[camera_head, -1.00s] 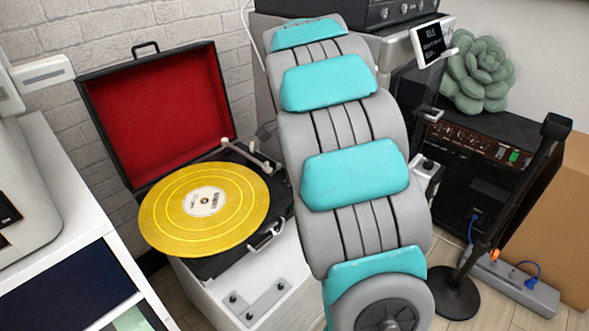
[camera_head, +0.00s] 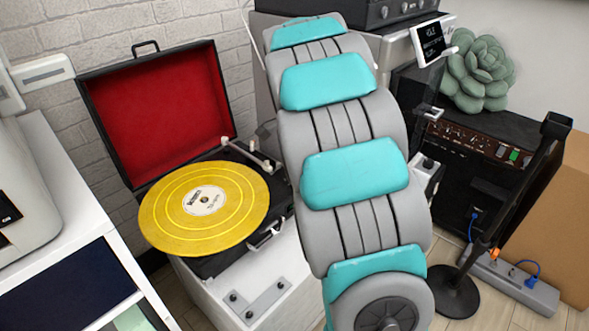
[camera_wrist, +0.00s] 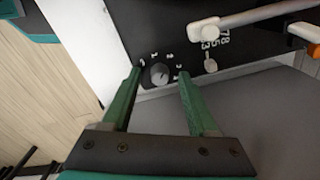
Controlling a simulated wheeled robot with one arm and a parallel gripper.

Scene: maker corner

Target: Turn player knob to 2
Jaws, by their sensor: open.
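The record player (camera_head: 205,268) stands with its red-lined lid raised and a yellow record (camera_head: 172,222) on it. In the wrist view, its small round grey player knob (camera_wrist: 159,73) sits on the black deck near the edge, ringed by small white numerals. I cannot read for sure which numeral the knob points at. My gripper (camera_wrist: 160,75) is open, with one green fingertip on each side of the knob. I cannot tell whether either finger touches it. In the head view, my arm hides the gripper and the knob.
In the wrist view, a white tonearm (camera_wrist: 262,16) crosses the deck beside the right finger. A speed slider (camera_wrist: 211,66) marked 78, 45, 33 lies close to that finger. In the head view, an amplifier (camera_head: 470,180) and a black stand (camera_head: 455,296) are at right.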

